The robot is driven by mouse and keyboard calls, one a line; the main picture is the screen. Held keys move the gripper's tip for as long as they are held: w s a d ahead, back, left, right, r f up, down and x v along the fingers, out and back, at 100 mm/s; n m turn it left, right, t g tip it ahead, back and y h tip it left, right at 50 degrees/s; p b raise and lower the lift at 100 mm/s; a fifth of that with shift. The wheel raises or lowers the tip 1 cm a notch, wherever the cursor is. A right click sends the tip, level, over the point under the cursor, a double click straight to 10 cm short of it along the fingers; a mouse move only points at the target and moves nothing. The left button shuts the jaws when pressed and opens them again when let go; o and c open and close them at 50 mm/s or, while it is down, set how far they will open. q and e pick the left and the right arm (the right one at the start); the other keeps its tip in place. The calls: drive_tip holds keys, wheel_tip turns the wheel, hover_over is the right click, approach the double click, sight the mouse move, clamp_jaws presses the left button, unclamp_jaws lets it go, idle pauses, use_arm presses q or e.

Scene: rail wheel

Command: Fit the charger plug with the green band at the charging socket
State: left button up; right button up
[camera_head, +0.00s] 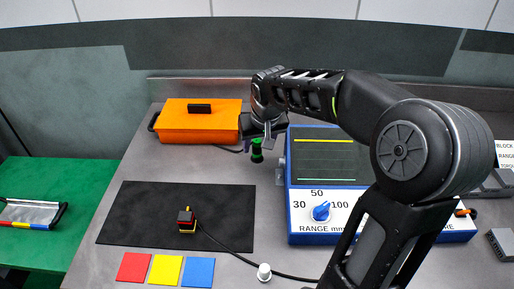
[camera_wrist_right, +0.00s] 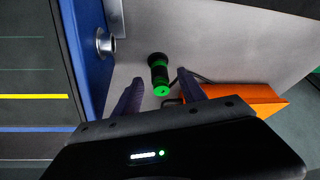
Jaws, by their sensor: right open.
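The charger plug with the green band (camera_head: 257,150) is a small black and green cylinder standing on the grey bench, between the orange box and the blue unit. In the right wrist view the plug (camera_wrist_right: 159,72) shows its green end, beyond and between the fingertips. The charging socket (camera_wrist_right: 105,42) is a round metal ring on the side wall of the blue unit; in the head view the socket (camera_head: 281,172) is seen edge-on. My right gripper (camera_head: 259,138) is open above the plug; its two dark fingers (camera_wrist_right: 158,84) show apart in the wrist view. My left gripper is not in view.
The blue range unit (camera_head: 304,238) stands close on the right. An orange box (camera_head: 190,128) is behind left, with a dark cable near the plug. A black mat (camera_head: 140,213) holds a small red-and-yellow block (camera_head: 187,221) whose cable runs forward past a white knob (camera_head: 264,272).

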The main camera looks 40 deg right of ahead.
drive_tip(key=shift+x, duration=1.2)
drive_tip(key=shift+c, duration=0.4)
clamp_jaws()
